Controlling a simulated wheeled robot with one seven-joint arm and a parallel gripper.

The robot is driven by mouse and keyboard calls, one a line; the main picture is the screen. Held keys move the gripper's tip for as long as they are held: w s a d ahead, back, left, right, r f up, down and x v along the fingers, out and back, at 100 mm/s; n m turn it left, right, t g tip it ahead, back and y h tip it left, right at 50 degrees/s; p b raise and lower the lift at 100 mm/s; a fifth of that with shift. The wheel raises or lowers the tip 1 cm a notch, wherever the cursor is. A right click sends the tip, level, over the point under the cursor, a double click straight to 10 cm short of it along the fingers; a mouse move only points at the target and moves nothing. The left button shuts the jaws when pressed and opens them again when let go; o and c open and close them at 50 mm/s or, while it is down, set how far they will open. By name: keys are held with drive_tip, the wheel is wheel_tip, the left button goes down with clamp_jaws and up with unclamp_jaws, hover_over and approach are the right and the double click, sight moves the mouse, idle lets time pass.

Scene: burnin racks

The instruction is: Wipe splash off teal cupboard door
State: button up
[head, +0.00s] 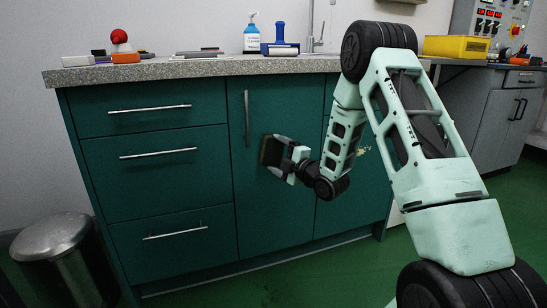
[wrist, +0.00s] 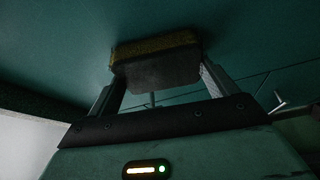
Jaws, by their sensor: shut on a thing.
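My gripper (head: 279,152) is shut on a dark sponge or pad (head: 268,150). In the wrist view the sponge (wrist: 158,62) sits between both fingers, with a yellowish layer facing the teal surface. It is at or very close to the teal cupboard door (head: 275,105), right of that door's vertical handle; I cannot tell if it touches. A small pale beige mark (head: 363,151), perhaps the splash, shows on the teal front further right, beside my arm, which may hide part of it. No splash shows around the sponge in the wrist view.
Teal drawers (head: 155,150) with bar handles are left of the door. A metal pedal bin (head: 62,262) stands at lower left. The green floor in front is clear.

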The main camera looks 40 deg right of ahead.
drive_tip(key=d, duration=0.1)
drive_tip(key=d+b, duration=0.1)
drive_tip(key=d, duration=0.1)
drive_tip(key=shift+s, duration=0.35)
drive_tip(key=shift+a, duration=0.1)
drive_tip(key=shift+w+a+b, duration=0.2)
drive_tip(key=shift+a+b, duration=0.1)
drive_tip(key=shift+a, duration=0.6)
drive_tip(key=shift+w+a+b, duration=0.2)
drive_tip(key=shift+a+b, duration=0.05)
drive_tip(key=shift+a, duration=0.65)
drive_tip(key=shift+w+a+b, duration=0.25)
drive_tip(key=shift+w+a, duration=0.1)
drive_tip(key=shift+a, duration=0.55)
drive_tip(key=shift+w+a+b, duration=0.25)
drive_tip(key=shift+w+a, duration=0.05)
drive_tip(key=shift+a, duration=0.55)
drive_tip(key=s+a+b, duration=0.1)
drive_tip(key=s, duration=0.4)
drive_tip(key=shift+s+a, duration=0.35)
drive_tip(key=shift+s, duration=0.05)
